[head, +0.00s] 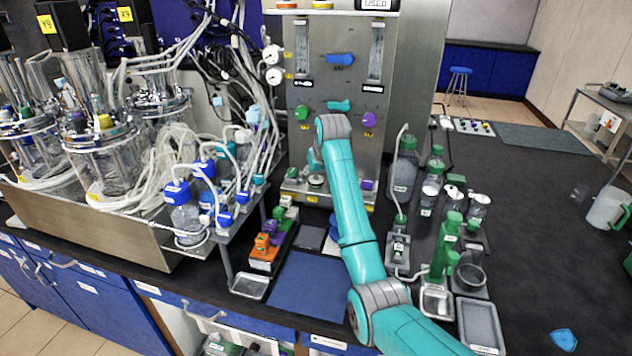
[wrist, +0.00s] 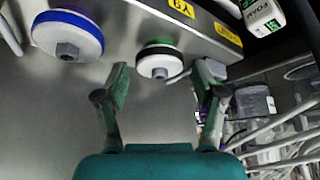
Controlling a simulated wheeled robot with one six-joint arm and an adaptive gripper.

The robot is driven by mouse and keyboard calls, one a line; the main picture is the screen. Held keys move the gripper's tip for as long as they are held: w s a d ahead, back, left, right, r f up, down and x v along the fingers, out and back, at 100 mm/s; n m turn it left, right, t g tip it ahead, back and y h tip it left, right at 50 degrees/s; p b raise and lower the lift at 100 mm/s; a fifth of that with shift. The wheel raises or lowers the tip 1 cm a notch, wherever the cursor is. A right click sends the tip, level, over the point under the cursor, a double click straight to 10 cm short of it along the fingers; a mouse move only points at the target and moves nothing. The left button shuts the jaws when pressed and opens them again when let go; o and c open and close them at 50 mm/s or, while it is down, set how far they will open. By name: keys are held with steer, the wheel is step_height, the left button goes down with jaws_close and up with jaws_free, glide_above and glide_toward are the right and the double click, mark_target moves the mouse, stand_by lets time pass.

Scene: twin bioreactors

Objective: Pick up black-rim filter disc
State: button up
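In the wrist view, the black-rim filter disc (wrist: 160,62) is a white round disc with a dark rim and a grey central nub, against the metal panel. My gripper (wrist: 162,78) is open and empty, with one finger on each side of this disc. I see no clear contact. A blue-rim disc (wrist: 68,36) sits to the left, outside the fingers. In the head view, my arm reaches to the lower part of the steel panel and hides most of my gripper (head: 315,165). The disc cannot be made out clearly there.
The steel panel (head: 300,145) has coloured knobs. Bioreactor vessels (head: 105,150) with many tubes crowd the left. Green-capped bottles (head: 404,170) stand right of my arm. A blue mat (head: 306,284) lies clear in front, and the far right bench is mostly free.

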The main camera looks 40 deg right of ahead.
steer(key=c, duration=0.5)
